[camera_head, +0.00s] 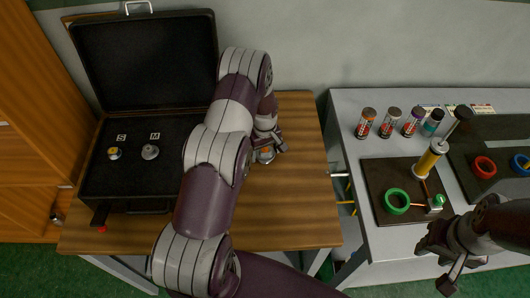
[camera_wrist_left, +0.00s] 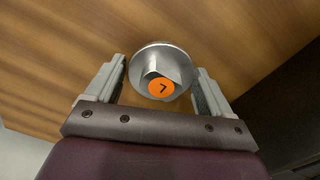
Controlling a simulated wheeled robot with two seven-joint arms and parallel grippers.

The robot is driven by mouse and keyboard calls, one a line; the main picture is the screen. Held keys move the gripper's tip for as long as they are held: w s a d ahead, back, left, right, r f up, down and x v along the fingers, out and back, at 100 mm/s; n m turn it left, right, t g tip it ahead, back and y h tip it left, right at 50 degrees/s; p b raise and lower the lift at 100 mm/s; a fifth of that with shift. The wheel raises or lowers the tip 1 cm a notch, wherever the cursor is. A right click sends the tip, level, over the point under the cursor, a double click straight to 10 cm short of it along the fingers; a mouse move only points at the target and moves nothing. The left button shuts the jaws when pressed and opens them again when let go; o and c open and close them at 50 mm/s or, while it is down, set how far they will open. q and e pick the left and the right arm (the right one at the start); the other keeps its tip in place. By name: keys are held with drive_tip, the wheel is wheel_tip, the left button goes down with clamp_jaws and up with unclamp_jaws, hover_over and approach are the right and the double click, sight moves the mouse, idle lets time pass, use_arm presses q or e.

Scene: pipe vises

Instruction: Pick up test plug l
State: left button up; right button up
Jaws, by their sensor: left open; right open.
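The test plug l, a round metal plug with an orange top marked L, shows in the left wrist view (camera_wrist_left: 161,72). In the head view the plug (camera_head: 266,155) is partly hidden by my left gripper (camera_head: 268,145) on the wooden table. My left gripper is open, with its two fingers on either side of the plug in the left wrist view (camera_wrist_left: 160,90). I cannot tell whether the fingers touch it. My right gripper (camera_head: 445,262) is open and empty at the lower right, in front of the grey table.
An open black case (camera_head: 190,120) on the wooden table (camera_head: 300,190) holds plugs marked S (camera_head: 114,153) and M (camera_head: 150,151). Wood right of my left gripper is clear.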

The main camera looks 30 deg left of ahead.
use_arm(q)
drive_tip(key=shift+d, duration=0.15)
drive_tip(key=c, duration=0.7)
drive_tip(key=shift+c, duration=1)
drive_tip(key=shift+r, duration=0.1)
